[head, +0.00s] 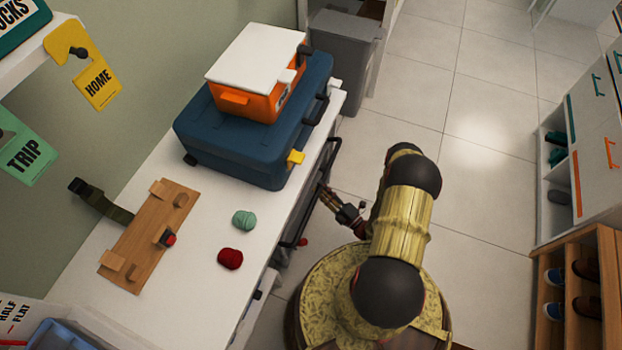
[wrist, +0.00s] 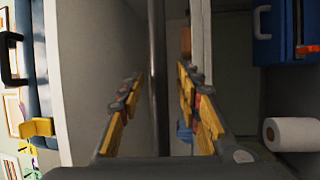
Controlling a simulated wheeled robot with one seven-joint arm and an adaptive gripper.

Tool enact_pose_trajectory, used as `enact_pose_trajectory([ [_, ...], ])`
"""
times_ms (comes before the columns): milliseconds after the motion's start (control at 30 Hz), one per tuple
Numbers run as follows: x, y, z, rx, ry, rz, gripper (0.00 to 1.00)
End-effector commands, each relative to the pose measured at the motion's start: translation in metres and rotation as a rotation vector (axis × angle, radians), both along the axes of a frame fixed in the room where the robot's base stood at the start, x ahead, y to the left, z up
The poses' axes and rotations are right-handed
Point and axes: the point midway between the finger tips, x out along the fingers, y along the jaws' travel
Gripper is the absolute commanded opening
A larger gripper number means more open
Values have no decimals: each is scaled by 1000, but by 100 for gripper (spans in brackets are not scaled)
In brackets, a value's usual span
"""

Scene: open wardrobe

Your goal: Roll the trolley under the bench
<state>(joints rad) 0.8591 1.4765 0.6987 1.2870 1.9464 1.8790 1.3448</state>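The white bench (head: 190,240) runs along the wall on the left. A dark bar handle (head: 303,205), which looks like the trolley's, runs along the bench's front edge. The trolley's body is mostly hidden below the bench top and behind my arm. My gripper (head: 328,195) is beside the handle, on its aisle side. In the wrist view my gripper (wrist: 160,88) has its fingers apart, with a grey bar (wrist: 157,60) passing upright through the picture between them. Neither finger clearly touches the bar.
A blue case (head: 245,150) with an orange box (head: 258,85) stands on the bench, near a wooden board (head: 150,235) and two yarn balls (head: 243,220). A grey bin (head: 350,60) stands beyond. A paper roll (wrist: 293,133) shows at right. Drawers (head: 590,150) line the right; tiled floor between is clear.

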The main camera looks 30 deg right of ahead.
Motion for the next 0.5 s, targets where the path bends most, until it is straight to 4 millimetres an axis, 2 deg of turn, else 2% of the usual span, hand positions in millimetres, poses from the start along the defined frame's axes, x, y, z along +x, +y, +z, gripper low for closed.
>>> enact_pose_trajectory([
  [300,40,12,7,1,-1,4,34],
  [500,51,14,10,0,-1,2,34],
])
